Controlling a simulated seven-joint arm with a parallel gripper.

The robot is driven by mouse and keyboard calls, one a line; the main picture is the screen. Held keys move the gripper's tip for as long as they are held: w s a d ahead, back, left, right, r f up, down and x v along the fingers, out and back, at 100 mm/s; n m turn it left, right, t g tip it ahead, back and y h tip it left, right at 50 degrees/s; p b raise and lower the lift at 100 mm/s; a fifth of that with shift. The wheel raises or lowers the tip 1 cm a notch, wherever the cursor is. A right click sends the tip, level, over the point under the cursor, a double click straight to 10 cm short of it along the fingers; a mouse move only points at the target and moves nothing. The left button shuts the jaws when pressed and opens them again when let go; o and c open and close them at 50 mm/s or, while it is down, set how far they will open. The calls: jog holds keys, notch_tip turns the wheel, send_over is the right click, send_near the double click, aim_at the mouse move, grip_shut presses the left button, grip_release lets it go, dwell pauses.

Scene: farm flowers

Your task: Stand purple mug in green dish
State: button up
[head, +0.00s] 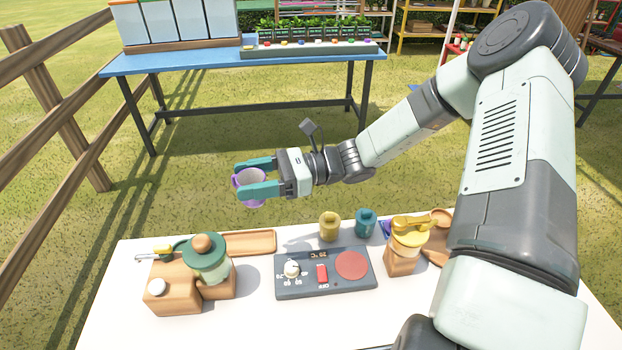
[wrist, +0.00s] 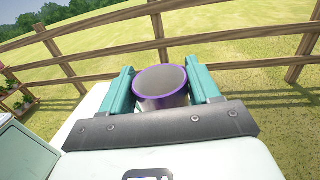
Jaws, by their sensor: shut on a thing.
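A purple mug (head: 250,186) is held between the teal fingers of my gripper (head: 257,176), in the air beyond the back left part of the white table. In the wrist view the mug (wrist: 162,88) sits between both fingers (wrist: 161,90), its purple rim and grey inside showing. The mug looks roughly upright. I cannot make out a green dish for certain in either view. A dark green piece with a wooden knob (head: 207,255) is on the left of the table, and it looks like a lid on a glass jar.
The white table (head: 255,308) carries a wooden tray (head: 249,243), a grey hotplate (head: 324,273), a yellow canister (head: 329,226), a teal canister (head: 366,222) and a wooden grinder (head: 404,250). A blue table (head: 215,63) stands behind, and a wooden fence (head: 62,115) runs at left.

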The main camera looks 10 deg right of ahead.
jog(key=w+a+f+n+g, duration=0.1)
jog(key=w+a+f, duration=0.1)
jog(key=a+f, duration=0.7)
jog(key=w+a+f+g, duration=0.15)
jog(key=a+f, duration=0.35)
jog(key=a, duration=0.7)
jog(key=shift+h, duration=0.3)
jog(key=shift+w+a+f, duration=0.1)
jog(key=shift+w+f, duration=0.05)
jog(key=shift+f, duration=0.85)
jog(key=shift+w+a+f, duration=0.1)
jog(key=shift+w+f, duration=0.05)
jog(key=shift+f, duration=0.9)
jog(key=shift+w+f, duration=0.15)
jog(key=shift+f, duration=0.85)
jog(key=shift+f, duration=0.65)
jog(key=o, duration=1.2)
jog(key=shift+o, duration=0.5)
jog(key=shift+s, duration=0.1)
